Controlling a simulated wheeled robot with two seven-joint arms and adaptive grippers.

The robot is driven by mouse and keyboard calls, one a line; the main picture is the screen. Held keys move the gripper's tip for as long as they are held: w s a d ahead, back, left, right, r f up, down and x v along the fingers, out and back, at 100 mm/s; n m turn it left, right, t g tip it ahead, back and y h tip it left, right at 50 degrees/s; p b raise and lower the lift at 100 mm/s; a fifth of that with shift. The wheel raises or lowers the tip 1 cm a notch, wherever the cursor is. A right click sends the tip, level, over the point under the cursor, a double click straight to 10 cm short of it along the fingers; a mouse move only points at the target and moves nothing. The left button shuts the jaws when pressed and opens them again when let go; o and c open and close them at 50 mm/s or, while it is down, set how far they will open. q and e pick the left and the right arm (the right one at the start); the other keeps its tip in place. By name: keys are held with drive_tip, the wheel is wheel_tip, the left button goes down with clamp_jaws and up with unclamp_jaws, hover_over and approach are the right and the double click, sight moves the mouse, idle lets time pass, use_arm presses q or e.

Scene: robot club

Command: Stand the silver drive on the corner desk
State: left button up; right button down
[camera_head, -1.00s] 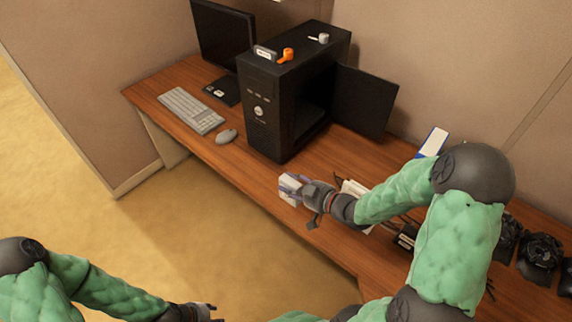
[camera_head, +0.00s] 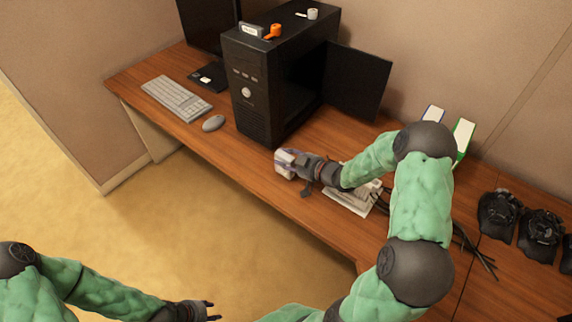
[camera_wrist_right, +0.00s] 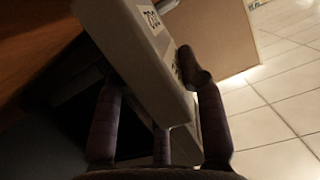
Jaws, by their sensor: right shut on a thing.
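The silver drive (camera_head: 284,158), a pale grey box, is held in my right gripper (camera_head: 297,165) over the front part of the wooden desk (camera_head: 240,160), just in front of the black tower. In the right wrist view the drive (camera_wrist_right: 150,62) is tilted between the dark fingers (camera_wrist_right: 160,125), with a white printed label near its top. I cannot tell whether the drive touches the desk. My left gripper (camera_head: 212,310) is low in the picture, off the desk above the floor, with its fingers apart and empty.
The open black computer tower (camera_head: 258,95) has small items on top. A keyboard (camera_head: 176,98) and mouse (camera_head: 213,123) lie to its left. Papers (camera_head: 345,203) and cables (camera_head: 475,252) lie right of my gripper. Black objects (camera_head: 540,230) stand at far right.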

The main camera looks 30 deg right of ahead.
use_arm(q)
drive_tip(key=shift+f, duration=0.65)
use_arm(e)
drive_tip(key=shift+f, duration=0.85)
drive_tip(key=shift+f+b, duration=0.15)
drive_tip(key=shift+b, duration=0.2)
drive_tip(key=c, duration=0.8)
unclamp_jaws()
drive_tip(key=shift+o, duration=0.2)
drive_tip(key=shift+s+r, duration=0.2)
drive_tip(key=shift+r, duration=0.05)
use_arm(q)
wheel_tip(320, 180, up, 4)
drive_tip(key=p, duration=0.4)
use_arm(e)
drive_tip(key=v, duration=1.1)
drive_tip(key=shift+s, duration=0.3)
